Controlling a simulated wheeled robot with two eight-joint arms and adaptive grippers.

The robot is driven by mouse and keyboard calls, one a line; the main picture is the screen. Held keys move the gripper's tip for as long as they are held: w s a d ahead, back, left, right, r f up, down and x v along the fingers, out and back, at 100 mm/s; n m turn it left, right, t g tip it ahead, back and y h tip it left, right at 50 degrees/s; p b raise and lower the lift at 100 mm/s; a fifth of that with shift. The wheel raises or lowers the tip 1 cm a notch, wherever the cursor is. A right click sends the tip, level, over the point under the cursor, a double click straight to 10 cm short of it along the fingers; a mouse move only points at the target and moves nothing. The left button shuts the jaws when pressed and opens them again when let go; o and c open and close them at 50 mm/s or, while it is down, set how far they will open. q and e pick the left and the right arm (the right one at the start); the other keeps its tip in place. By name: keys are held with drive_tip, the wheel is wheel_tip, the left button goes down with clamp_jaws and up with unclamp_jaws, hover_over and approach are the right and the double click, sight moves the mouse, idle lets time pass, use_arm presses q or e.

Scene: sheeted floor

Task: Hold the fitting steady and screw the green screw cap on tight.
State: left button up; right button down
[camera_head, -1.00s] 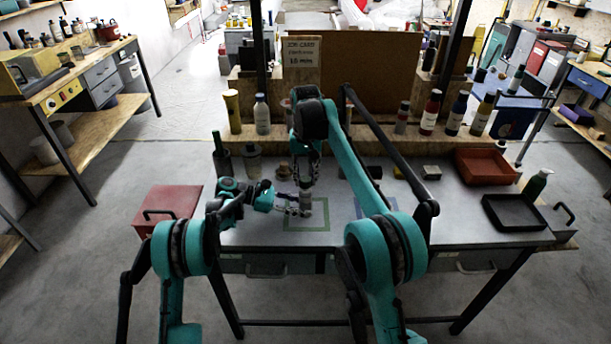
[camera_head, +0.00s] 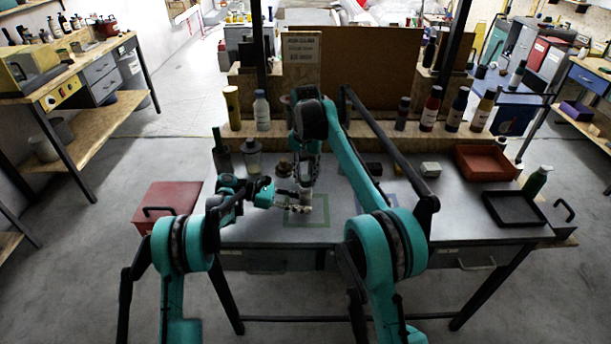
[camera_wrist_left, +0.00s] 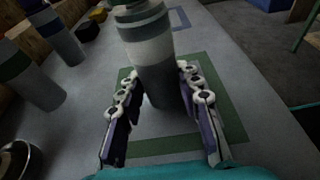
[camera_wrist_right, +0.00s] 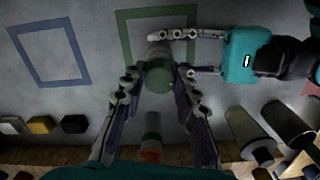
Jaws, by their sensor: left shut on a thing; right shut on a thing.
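The fitting is a pale grey cylinder (camera_wrist_left: 153,62) standing in the green square outline (camera_wrist_left: 190,144). My left gripper (camera_head: 299,207) is shut on it low down; its fingers lie on either side of it in the left wrist view (camera_wrist_left: 160,92). The green screw cap (camera_wrist_right: 159,76) is at the top of the fitting, and a green band also shows at the upper edge of the left wrist view (camera_wrist_left: 138,14). My right gripper (camera_head: 305,185) is above the left one, pointing down, shut on the cap. Whether the cap is fully seated cannot be told.
A blue square outline (camera_wrist_right: 51,53) lies beside the green one. Small blocks (camera_head: 430,169), a red tray (camera_head: 486,163) and a black tray (camera_head: 514,210) are at the right. Bottles (camera_head: 251,158) stand at the back left. The table front is clear.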

drive_tip(key=m, duration=0.3)
drive_tip(key=shift+m, duration=0.3)
drive_tip(key=m, duration=0.4)
drive_tip(key=shift+m, duration=0.4)
drive_tip(key=m, duration=0.7)
drive_tip(key=shift+m, duration=0.3)
drive_tip(key=c, duration=1.1)
unclamp_jaws()
drive_tip(key=shift+r, duration=0.1)
drive_tip(key=shift+c, duration=0.8)
